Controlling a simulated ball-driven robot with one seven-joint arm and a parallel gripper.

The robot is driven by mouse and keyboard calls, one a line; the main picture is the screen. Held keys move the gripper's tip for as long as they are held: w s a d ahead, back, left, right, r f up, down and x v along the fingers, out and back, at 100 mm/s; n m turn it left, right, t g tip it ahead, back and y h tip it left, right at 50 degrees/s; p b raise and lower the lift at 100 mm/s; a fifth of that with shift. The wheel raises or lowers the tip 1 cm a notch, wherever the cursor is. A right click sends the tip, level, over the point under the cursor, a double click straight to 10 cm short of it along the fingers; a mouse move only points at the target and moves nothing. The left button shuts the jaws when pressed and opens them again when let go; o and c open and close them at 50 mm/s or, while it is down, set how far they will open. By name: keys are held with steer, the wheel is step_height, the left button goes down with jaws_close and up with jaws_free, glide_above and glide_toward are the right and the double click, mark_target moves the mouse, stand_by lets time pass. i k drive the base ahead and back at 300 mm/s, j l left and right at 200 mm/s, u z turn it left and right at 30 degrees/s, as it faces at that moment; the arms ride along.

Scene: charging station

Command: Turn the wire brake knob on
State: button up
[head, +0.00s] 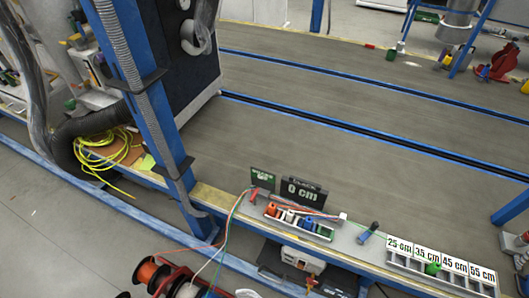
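A small dark sign with green lettering (263,178) stands on the bench near its front edge; the lower word looks like "OFF", but the text is too small to be sure. A small red part (254,195) sits just below the sign and may be the wire brake knob; its turn position cannot be made out. A black display reading "0 cm" (303,193) stands right of the sign. Colored wires (232,220) run up from below the bench to this spot. My gripper is not in view.
A rack of colored parts (298,223) sits before the display. A blue-handled tool (368,232) lies to its right, then a tray labeled 25 to 55 cm (440,264). A blue post (150,110) rises at left. Wire spools (160,278) stand below the bench.

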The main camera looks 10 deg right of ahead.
mark_target(253, 197)
steer(key=i+j, duration=0.75)
